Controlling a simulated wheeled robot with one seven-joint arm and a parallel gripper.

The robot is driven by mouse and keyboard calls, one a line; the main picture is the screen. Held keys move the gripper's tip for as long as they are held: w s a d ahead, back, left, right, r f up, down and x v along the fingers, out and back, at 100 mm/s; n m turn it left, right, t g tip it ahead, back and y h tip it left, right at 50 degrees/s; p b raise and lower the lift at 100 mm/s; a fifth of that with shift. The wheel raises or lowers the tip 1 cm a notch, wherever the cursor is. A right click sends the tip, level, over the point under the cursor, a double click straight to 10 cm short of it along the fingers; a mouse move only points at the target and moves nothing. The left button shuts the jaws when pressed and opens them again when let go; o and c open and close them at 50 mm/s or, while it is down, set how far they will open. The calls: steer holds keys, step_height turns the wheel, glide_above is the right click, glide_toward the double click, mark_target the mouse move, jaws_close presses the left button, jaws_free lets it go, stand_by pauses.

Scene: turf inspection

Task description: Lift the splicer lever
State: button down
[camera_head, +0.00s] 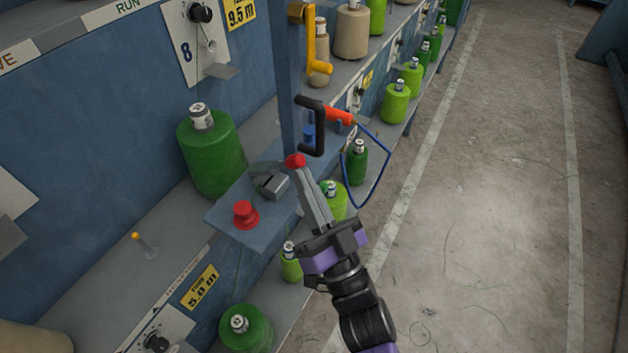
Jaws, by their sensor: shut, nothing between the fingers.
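The splicer (272,184), a small grey block, sits on a blue bracket plate (228,217). A dark grey lever (268,167) runs from it to a round red knob (295,160). My gripper (303,172) reaches up from below right, its long grey fingers closed together with nothing held. The fingertips are right at the red knob in the picture; I cannot tell whether they touch it. My fingers and wrist hide part of the plate's right side.
A red button (244,213) stands on the plate's front. A green yarn cone (211,153) is behind left. A black handle (318,126), an orange tool (338,115) with a blue hose and a blue post (287,85) are close behind. The floor (480,230) at right is clear.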

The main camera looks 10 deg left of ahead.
steer(key=shift+w+a+r+p, duration=0.1)
steer(key=shift+a+r+p, duration=0.15)
steer(key=shift+r+p, duration=0.35)
steer(key=w+a+r, duration=0.2)
steer(key=a+r, duration=0.3)
steer(key=shift+r+b, duration=0.3)
steer(key=shift+r, duration=0.05)
steer(key=shift+s+a+r, duration=0.1)
steer(key=shift+a+r, duration=0.05)
steer(key=shift+a, duration=0.15)
